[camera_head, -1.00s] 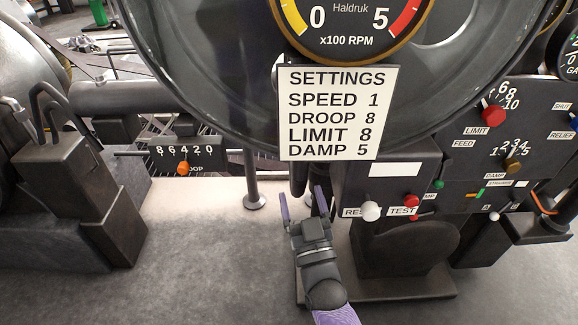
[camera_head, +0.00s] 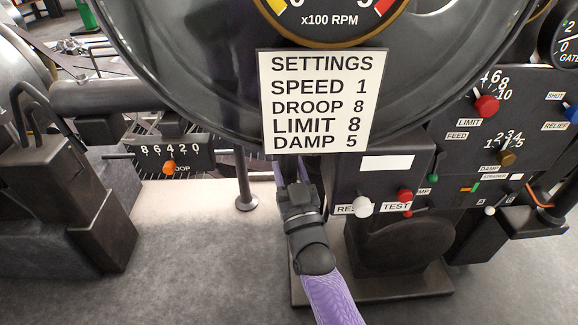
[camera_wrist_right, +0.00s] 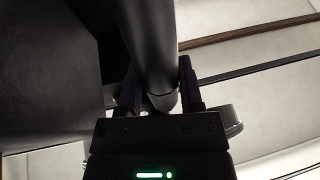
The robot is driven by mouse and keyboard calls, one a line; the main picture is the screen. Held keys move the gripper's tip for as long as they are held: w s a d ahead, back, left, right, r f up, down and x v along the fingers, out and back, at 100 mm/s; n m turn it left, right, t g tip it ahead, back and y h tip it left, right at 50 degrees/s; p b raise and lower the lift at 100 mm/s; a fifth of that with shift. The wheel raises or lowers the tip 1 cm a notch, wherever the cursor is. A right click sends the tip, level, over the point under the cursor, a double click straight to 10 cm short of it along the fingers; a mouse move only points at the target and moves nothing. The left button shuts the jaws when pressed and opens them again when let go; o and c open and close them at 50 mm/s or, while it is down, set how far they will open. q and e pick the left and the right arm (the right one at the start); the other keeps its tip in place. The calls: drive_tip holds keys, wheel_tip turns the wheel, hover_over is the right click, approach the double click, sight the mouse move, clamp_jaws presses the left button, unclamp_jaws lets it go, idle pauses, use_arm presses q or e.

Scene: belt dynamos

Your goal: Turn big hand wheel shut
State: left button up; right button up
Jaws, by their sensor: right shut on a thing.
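A large dark round wheel-like rim (camera_head: 175,100) fills the top of the head view, behind the settings plate (camera_head: 320,100). I take it for the big hand wheel. My right gripper (camera_head: 291,172) reaches up under the plate, fingertips partly hidden by it. In the right wrist view, my right gripper (camera_wrist_right: 158,80) has a finger on each side of a dark round bar with a rounded end, like a handle (camera_wrist_right: 152,45), and is shut on it. Where the handle joins the wheel is hidden. My left gripper is not in view.
An RPM gauge (camera_head: 333,18) sits above the plate. To the right is a control box (camera_head: 385,185) with knobs, close beside my gripper. A thin post (camera_head: 243,180) stands to the left, near a droop scale (camera_head: 170,152).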

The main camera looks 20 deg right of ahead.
drive_tip(key=shift+r, duration=0.15)
clamp_jaws()
idle(0.4)
drive_tip(key=shift+r, duration=0.1)
